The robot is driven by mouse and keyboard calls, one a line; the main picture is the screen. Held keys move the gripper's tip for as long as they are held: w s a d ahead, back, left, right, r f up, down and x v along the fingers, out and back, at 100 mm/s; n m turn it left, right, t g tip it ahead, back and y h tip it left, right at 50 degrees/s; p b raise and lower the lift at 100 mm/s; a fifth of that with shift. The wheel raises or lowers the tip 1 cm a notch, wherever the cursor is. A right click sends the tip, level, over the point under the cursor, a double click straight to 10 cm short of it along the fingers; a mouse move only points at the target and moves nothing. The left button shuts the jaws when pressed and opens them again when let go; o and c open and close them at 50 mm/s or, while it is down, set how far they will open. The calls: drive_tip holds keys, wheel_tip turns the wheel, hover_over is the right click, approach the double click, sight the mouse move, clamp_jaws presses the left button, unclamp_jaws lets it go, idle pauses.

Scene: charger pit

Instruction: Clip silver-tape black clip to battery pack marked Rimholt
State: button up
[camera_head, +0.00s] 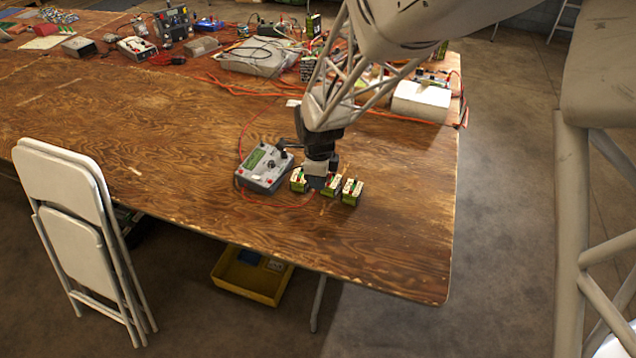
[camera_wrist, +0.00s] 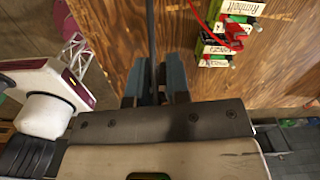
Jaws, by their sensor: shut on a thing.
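My gripper (camera_wrist: 154,88) is shut on a dark, narrow thing, probably the black clip, mostly hidden between the fingers. A black cable (camera_wrist: 151,35) runs up from it in the wrist view. No silver tape shows. The battery pack marked Rimholt (camera_wrist: 241,8) is green and white, at the upper right of the wrist view, apart from the fingers. A red clip (camera_wrist: 233,34) with a red cable sits beside it. In the head view my gripper (camera_head: 316,181) is low over the table among small green-and-white packs (camera_head: 352,191); which is Rimholt cannot be read there.
A grey charger box (camera_head: 262,170) with a green panel stands left of the packs. A red cable loops on the wooden table (camera_head: 400,240). The table's front edge is close. Instruments and cables crowd the back; the right front is clear.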

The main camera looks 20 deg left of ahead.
drive_tip(key=w+n, duration=1.4)
drive_tip(key=n, duration=0.3)
idle(1.0)
drive_tip(key=shift+d+f, duration=0.1)
drive_tip(key=shift+f, duration=0.05)
idle(0.6)
drive_tip(key=shift+f, duration=3.3)
drive_tip(key=shift+f, duration=0.25)
idle(0.6)
drive_tip(key=o, duration=0.8)
